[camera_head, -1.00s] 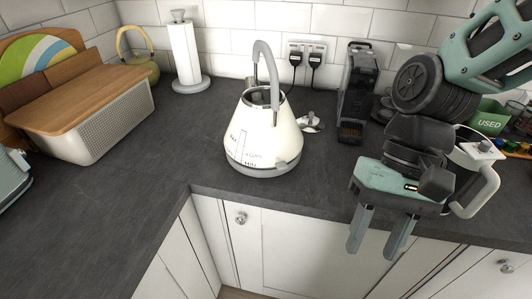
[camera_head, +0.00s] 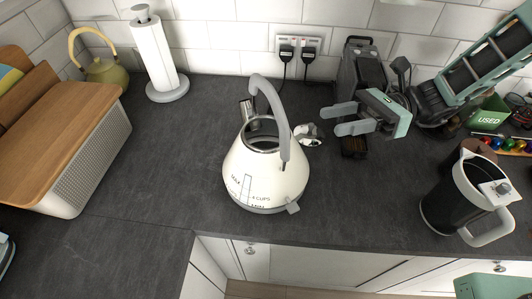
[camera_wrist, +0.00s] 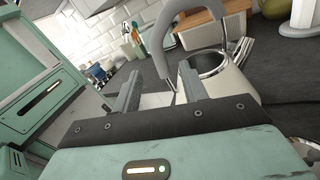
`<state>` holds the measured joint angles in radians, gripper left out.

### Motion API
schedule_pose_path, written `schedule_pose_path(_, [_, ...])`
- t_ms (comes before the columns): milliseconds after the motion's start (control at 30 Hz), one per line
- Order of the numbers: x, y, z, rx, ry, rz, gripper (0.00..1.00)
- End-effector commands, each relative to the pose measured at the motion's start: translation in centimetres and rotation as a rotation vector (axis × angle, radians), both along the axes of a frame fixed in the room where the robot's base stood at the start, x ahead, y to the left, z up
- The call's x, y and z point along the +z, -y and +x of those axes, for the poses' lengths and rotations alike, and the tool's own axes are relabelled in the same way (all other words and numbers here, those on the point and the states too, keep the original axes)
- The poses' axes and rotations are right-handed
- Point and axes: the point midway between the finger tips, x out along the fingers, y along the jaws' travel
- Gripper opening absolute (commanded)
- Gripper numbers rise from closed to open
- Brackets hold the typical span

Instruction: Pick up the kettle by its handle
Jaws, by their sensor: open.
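The cream kettle (camera_head: 265,172) stands upright on the slate worktop, with its grey arched handle (camera_head: 268,100) rising above the open top. My gripper (camera_head: 330,119) is open and empty in the head view, to the right of the handle, with its fingers pointing left toward it. In the wrist view the handle (camera_wrist: 161,35) stands beyond the gripper fingers (camera_wrist: 157,88), and the kettle's open rim (camera_wrist: 208,64) shows just right of them. The fingers are apart from the handle in the head view. The kettle's lower body is partly hidden in the wrist view.
A black coffee machine (camera_head: 361,72) stands behind my gripper. A dark jug (camera_head: 462,195) with a white handle is at the right. A bread box (camera_head: 75,150), an olive kettle (camera_head: 104,68) and a paper towel roll (camera_head: 154,50) are at the left. The worktop left of the cream kettle is clear.

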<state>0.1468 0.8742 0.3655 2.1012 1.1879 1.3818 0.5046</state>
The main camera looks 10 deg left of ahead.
Motion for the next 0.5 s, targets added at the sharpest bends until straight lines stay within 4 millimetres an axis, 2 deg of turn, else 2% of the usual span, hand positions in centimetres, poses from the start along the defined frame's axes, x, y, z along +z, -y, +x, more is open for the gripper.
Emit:
schedule_pose_path(33, [0.4, -1.1, -0.6, 0.006, -0.002, -0.001, 0.43])
schedule_pose_path(200, [0.3, -3.9, -1.9, 0.004, -0.002, -0.001, 0.43])
schedule_pose_path(500, [0.2, -6.0, -2.8, 0.003, 0.001, -0.001, 0.43])
